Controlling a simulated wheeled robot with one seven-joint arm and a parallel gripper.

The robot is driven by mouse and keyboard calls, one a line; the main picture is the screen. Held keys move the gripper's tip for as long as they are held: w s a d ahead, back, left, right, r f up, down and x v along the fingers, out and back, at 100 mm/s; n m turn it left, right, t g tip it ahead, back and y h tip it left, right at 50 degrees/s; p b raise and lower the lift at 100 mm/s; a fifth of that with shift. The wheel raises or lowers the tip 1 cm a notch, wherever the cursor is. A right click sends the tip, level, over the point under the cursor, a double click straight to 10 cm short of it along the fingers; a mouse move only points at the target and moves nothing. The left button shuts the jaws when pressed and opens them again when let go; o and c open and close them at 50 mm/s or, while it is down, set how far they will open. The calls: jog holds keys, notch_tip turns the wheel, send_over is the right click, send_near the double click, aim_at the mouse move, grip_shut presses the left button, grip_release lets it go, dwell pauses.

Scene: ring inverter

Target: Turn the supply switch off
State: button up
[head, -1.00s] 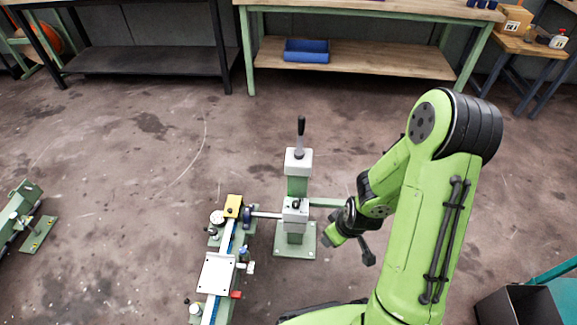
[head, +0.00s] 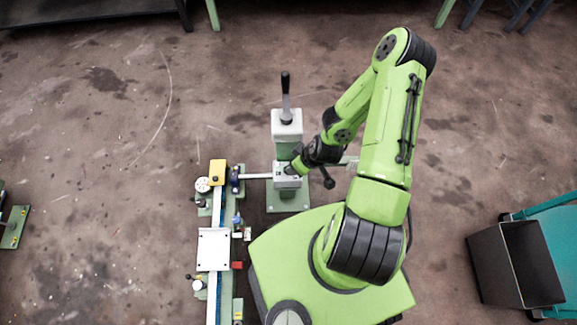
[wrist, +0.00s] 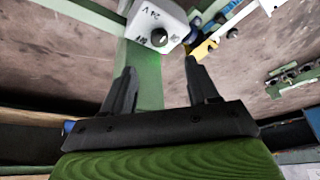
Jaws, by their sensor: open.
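A light grey box marked "24 V" (wrist: 150,20) carries a round dark knob (wrist: 159,38) in the wrist view; this looks like the supply switch. The box sits on a green post (wrist: 147,62). My gripper (wrist: 160,66) is open and empty, its two black fingers apart and pointing toward the box. The knob lies beyond the fingertips, between their lines, not touched. In the head view the box (head: 288,182) is low on the pedestal, and my gripper (head: 296,167) is close to it and partly covers its top, so the knob is hardly visible there.
A taller grey block with a black lever (head: 286,97) stands upright just behind the box. A rail fixture with a white plate (head: 213,250) and a yellow block (head: 217,172) lies to the left, joined by a rod. A dark bin (head: 515,265) stands right.

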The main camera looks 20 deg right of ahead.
jog(key=b+x, duration=0.3)
jog(key=x, duration=0.7)
jog(key=shift+w+f, duration=0.1)
jog(key=shift+f, duration=0.15)
jog(key=c, duration=1)
jog(key=shift+r, duration=0.1)
jog(key=shift+c, duration=0.2)
